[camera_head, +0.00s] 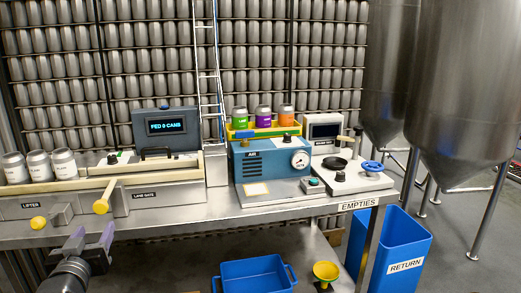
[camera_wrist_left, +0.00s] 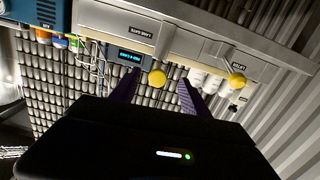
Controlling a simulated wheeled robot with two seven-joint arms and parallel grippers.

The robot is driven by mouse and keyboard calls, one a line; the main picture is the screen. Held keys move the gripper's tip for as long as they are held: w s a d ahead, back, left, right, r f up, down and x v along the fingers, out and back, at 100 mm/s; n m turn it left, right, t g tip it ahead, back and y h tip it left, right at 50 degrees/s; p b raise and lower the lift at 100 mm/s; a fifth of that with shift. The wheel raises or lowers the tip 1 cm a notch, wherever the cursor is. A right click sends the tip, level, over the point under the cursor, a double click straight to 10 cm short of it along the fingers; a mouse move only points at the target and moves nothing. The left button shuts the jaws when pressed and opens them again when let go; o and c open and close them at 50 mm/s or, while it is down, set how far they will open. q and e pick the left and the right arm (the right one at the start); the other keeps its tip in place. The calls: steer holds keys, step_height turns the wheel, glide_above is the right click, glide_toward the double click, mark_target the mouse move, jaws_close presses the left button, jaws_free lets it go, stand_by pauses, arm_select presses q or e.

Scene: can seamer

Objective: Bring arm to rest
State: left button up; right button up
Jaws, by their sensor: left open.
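My left gripper (camera_head: 91,240) is at the lower left of the head view, in front of the bench's front edge. Its two purple fingers stand apart with nothing between them. The left wrist view, turned over, shows the same open fingers (camera_wrist_left: 158,92) pointing toward the lane gate machine (camera_wrist_left: 135,28). In the head view the yellow lane gate knob (camera_head: 101,206) lies just above and right of the fingertips, apart from them as far as I can tell. My right gripper shows in neither view.
The steel bench (camera_head: 230,226) holds white cans (camera_head: 39,165), a display reading "FED 0 CANS" (camera_head: 167,127), a yellow lifter knob (camera_head: 38,222) and a blue air unit (camera_head: 268,160). A blue tub (camera_head: 254,276), a yellow funnel (camera_head: 326,271) and a blue return bin (camera_head: 398,245) stand below.

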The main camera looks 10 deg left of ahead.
arm_select(q)
steer(key=s+d+f+g+h+p, duration=0.1)
steer(key=d+f+g+h+p, duration=0.15)
steer(key=d+f, duration=0.5)
steer(key=s+d+f+g+h+p, duration=0.1)
steer(key=d+f+g+h, duration=0.3)
steer(key=f, duration=0.7)
steer(key=s+d+f+g+p, duration=0.1)
steer(key=d+f+p, duration=0.1)
steer(key=d+f, duration=0.6)
steer(key=s+d+f+m+g+h+p, duration=0.1)
steer(key=s+d+f+g+p, duration=0.1)
steer(key=s+d+f+g, duration=0.2)
steer(key=s+d+f+m+g+h+p, duration=0.1)
steer(key=s+d+f+g+h+p, duration=0.1)
steer(key=s+d+f, duration=0.6)
steer(key=s+d+g+p, duration=0.1)
steer(key=s+d+g, duration=0.1)
steer(key=s+d, duration=0.3)
steer(key=shift+s+d+f+m, duration=0.15)
steer(key=shift+s+f+m, duration=0.2)
steer(key=shift+s, duration=1.7)
